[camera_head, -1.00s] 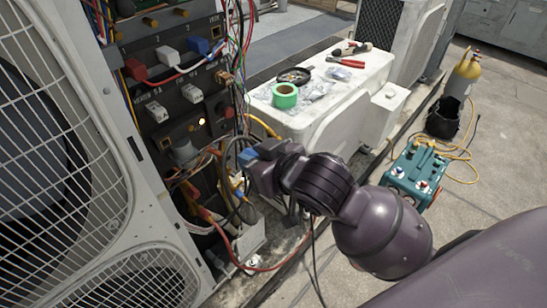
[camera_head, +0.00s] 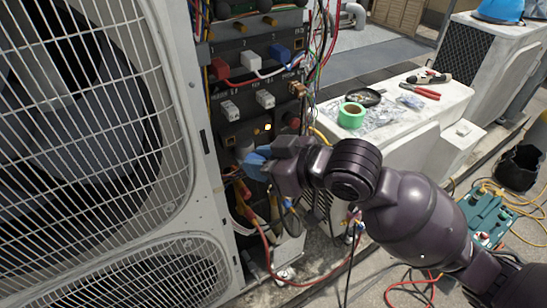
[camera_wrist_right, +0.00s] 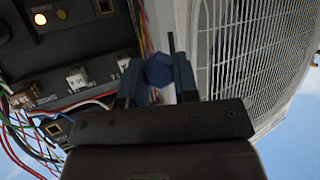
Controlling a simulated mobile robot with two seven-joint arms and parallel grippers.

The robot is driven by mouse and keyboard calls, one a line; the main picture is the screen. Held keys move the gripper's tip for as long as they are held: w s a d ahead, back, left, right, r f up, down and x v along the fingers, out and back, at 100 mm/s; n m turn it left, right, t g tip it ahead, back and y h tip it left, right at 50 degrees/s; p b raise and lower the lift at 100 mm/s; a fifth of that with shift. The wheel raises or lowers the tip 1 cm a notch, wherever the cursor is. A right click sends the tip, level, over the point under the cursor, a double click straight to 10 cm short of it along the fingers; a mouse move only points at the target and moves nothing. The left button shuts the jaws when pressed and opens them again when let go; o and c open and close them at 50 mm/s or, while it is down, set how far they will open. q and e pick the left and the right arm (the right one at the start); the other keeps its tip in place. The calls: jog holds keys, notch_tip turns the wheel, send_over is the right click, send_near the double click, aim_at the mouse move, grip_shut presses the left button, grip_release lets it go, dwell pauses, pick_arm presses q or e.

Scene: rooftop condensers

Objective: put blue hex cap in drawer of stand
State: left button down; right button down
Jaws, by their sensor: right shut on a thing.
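The blue hex cap (camera_head: 256,162) is between the fingers of my right gripper (camera_head: 270,165), in front of the lower part of the open electrical panel (camera_head: 232,80). In the right wrist view the cap (camera_wrist_right: 158,71) shows its hexagonal face between the two dark fingers of the gripper (camera_wrist_right: 158,88), which are shut on it. My left gripper is in neither view. I cannot make out a stand or a drawer.
A large grille-fronted condenser (camera_head: 180,120) stands close on the left. Loose wires (camera_head: 265,240) hang below the panel. A white unit (camera_head: 400,125) behind my arm carries green tape (camera_head: 351,115) and red-handled pliers (camera_head: 418,91). A teal device (camera_head: 488,215) sits on the floor at right.

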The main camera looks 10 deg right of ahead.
jog(key=w+a+f+n+g, duration=0.1)
jog(key=w+a+f+n+g+y, duration=0.1)
jog(key=f, duration=0.1)
jog(key=shift+w+a+n+g+y, duration=0.1)
jog(key=shift+w+n+g+y, duration=0.15)
jog(key=shift+n+g+y, duration=0.05)
jog(key=shift+s+d+n+g+y, duration=0.25)
jog(key=shift+d+n+g, duration=0.25)
jog(key=shift+n+g, duration=0.25)
jog(key=shift+s+d+n+g+y, duration=0.1)
jog(key=shift+d+n+g+y, duration=0.1)
jog(key=shift+d+n+g, duration=0.5)
jog(key=shift+s+d+n+g+y, duration=0.25)
jog(key=shift+d+n+g, duration=0.1)
jog(key=shift+n+g, duration=0.4)
